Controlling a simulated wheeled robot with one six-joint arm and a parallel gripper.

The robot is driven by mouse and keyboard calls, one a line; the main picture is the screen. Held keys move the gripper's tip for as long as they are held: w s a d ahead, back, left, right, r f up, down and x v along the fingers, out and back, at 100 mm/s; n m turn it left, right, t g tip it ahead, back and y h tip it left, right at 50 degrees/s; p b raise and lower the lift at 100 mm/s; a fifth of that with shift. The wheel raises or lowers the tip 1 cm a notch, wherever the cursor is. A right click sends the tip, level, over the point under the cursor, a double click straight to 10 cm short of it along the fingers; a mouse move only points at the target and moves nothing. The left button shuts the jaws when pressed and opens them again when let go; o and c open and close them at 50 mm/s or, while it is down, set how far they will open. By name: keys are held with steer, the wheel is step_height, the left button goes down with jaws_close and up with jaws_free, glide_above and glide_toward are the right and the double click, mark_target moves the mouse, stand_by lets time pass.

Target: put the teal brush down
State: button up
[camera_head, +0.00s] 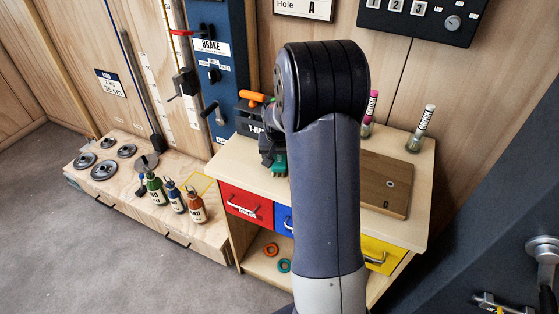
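The teal brush (279,164) shows at the lower end of my gripper, just left of my upright arm link and over the left part of the wooden cabinet top. Its teal bristle end points down, close to the cabinet top; I cannot tell whether it touches. My gripper (270,155) is dark and partly hidden behind my arm. It appears shut on the brush, though the fingertips are not clearly seen. A dark block (248,120) with a partly hidden label starting "T-B" stands behind it, with an orange-handled thing (252,96) on top.
The cabinet top (410,150) has a brown board marked C (385,187) on its right, with a pink-topped bottle (370,110) and a white chalk bottle (421,128) behind. Several bottles and grey discs sit on the low bench (130,195) at left. A blue brake panel (220,70) stands behind.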

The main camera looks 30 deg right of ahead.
steer(key=shift+c, duration=0.5)
steer(key=c, duration=1.1)
steer(key=shift+r, duration=0.15)
